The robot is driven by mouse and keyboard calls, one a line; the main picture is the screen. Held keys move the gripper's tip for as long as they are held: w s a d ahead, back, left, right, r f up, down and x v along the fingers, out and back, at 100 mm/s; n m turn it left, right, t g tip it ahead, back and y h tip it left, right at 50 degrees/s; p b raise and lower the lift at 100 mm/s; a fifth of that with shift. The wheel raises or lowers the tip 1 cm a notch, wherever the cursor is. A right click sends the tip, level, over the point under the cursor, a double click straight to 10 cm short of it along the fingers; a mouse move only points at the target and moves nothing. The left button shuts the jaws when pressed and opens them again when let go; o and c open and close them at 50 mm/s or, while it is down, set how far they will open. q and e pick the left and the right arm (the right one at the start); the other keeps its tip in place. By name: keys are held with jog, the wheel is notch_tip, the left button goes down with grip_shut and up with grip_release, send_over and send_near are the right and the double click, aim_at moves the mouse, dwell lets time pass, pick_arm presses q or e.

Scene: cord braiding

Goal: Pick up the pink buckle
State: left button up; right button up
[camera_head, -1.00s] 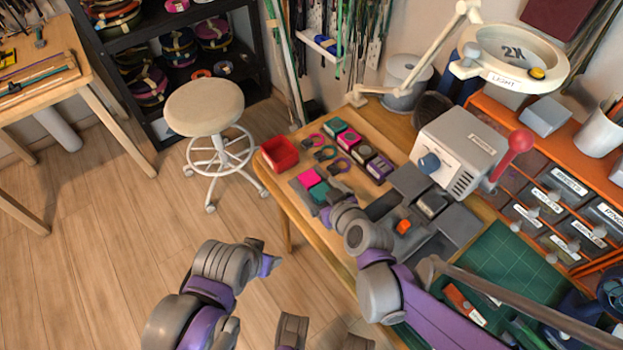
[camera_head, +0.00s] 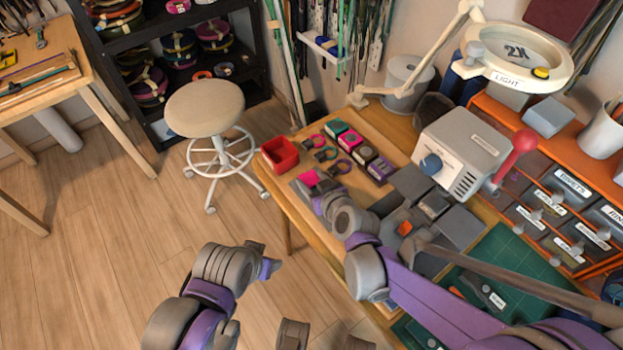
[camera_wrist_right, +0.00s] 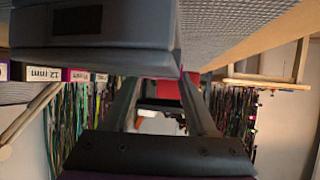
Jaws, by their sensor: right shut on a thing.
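The pink buckle (camera_head: 309,177) shows as a small bright pink patch near the front left edge of the workbench. My right gripper (camera_head: 313,190) reaches down to it and is shut on it; the grip itself is mostly hidden by the hand. In the right wrist view my two dark fingers (camera_wrist_right: 160,105) run away from the camera, with a large grey form covering the upper part; the buckle cannot be made out clearly there. My left arm (camera_head: 230,268) hangs over the floor left of the bench, and its jaw state is unclear.
A red bin (camera_head: 280,154) stands at the bench's left corner. Pink, teal and purple rings (camera_head: 342,166) and a row of coloured blocks (camera_head: 364,151) lie behind my right gripper. A grey machine (camera_head: 462,150) with a red-knobbed lever stands to the right. A stool (camera_head: 205,108) stands left.

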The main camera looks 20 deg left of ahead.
aim_at(312, 184)
jog(key=c, duration=0.5)
jog(key=shift+r, duration=0.1)
notch_tip(312, 184, up, 10)
jog(key=shift+f+p, duration=0.1)
jog(key=shift+p, duration=1.15)
